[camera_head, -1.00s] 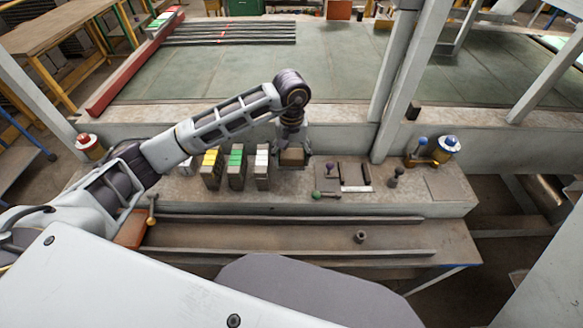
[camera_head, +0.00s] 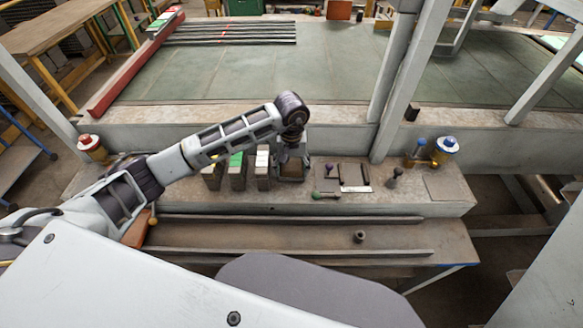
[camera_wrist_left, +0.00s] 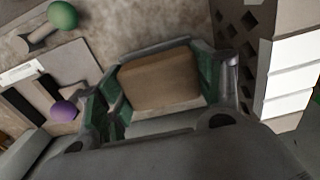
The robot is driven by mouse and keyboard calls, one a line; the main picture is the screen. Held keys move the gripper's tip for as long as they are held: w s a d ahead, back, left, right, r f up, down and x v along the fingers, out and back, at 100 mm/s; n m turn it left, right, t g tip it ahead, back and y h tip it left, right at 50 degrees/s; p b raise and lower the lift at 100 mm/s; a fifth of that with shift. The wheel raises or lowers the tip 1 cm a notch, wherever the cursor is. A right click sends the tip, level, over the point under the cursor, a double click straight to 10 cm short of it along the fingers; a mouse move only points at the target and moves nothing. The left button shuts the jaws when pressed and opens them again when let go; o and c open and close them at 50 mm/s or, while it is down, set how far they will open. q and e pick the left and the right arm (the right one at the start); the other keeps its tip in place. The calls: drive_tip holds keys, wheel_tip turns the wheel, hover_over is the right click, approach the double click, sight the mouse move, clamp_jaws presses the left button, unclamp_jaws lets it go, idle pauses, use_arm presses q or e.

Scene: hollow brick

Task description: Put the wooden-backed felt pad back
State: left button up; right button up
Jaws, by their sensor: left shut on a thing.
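The wooden-backed felt pad (camera_wrist_left: 160,82) shows its tan wooden back in the left wrist view, between the two green-lined fingers. My left gripper (camera_head: 290,172) is shut on it, pointing down over the bench ledge (camera_head: 420,202), just right of the white-topped hollow brick (camera_head: 262,168). In the head view the pad is mostly hidden by the gripper and in shadow. The felt side is hidden, and I cannot tell whether the pad touches the ledge. My right gripper is not in view.
Green-topped (camera_head: 237,172) and white-topped bricks stand close left of the gripper. To its right lie a purple-knobbed tool (camera_head: 329,170), a green-knobbed tool (camera_head: 326,195) and dark flat pieces (camera_head: 354,175). The white-topped brick also shows in the wrist view (camera_wrist_left: 290,78).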

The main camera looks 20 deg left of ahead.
sight(292, 165)
use_arm(q)
drive_tip(key=shift+f, duration=0.55)
drive_tip(key=shift+f, duration=0.2)
drive_tip(key=o, duration=1.1)
drive_tip(key=shift+r, duration=0.2)
wheel_tip(292, 165, up, 2)
drive_tip(key=shift+r+b, duration=1.2)
drive_tip(key=shift+r, duration=3.8)
